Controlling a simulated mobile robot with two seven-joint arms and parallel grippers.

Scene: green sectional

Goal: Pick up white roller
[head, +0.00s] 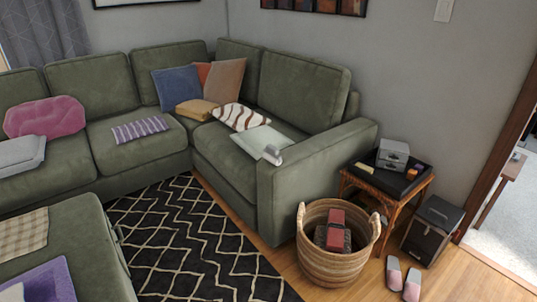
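A small white and grey object (272,154), which looks like the white roller, rests at the inner edge of the green sofa's right armrest (310,160). It is beside a pale green cushion (257,139). It is small in the head view, so its handle and exact support are hard to tell. Neither of my grippers can be made out in the head view.
A woven basket (338,270) with red and dark items stands before the armrest. A side table (388,185) with a black tray, a dark box (432,228) and slippers (403,278) are to its right. A green ottoman (85,245) is at lower left; the patterned rug (190,240) is clear.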

